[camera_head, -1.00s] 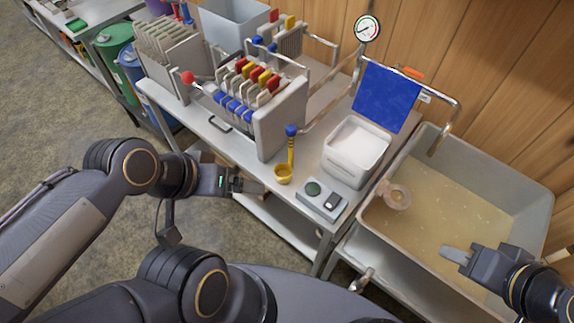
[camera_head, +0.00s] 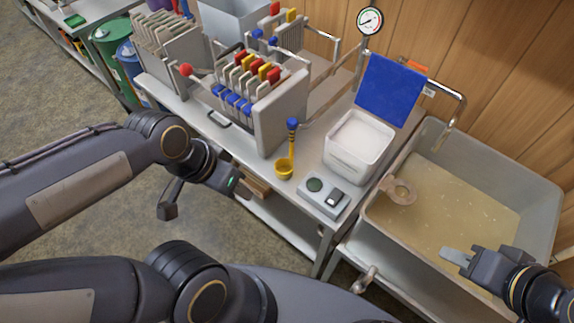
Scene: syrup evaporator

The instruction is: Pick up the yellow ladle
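The yellow ladle (camera_head: 285,170) stands on the steel table near its front edge. Its bowl is at the bottom and its handle rises to a blue tip. My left gripper (camera_head: 255,187) is to the left of the ladle's bowl, close to the table's front edge and apart from the ladle. Its fingers are small and partly hidden, so I cannot tell if they are open. My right gripper (camera_head: 456,256) is over the large basin at the right, away from the ladle. Its fingers look closed together, with nothing visible in them.
A grey device (camera_head: 324,196) and a white tub (camera_head: 359,146) stand right of the ladle. A filter press (camera_head: 280,115) with coloured tabs stands behind it. A blue cloth (camera_head: 389,90) hangs at the back. The basin (camera_head: 540,205) holds pale liquid.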

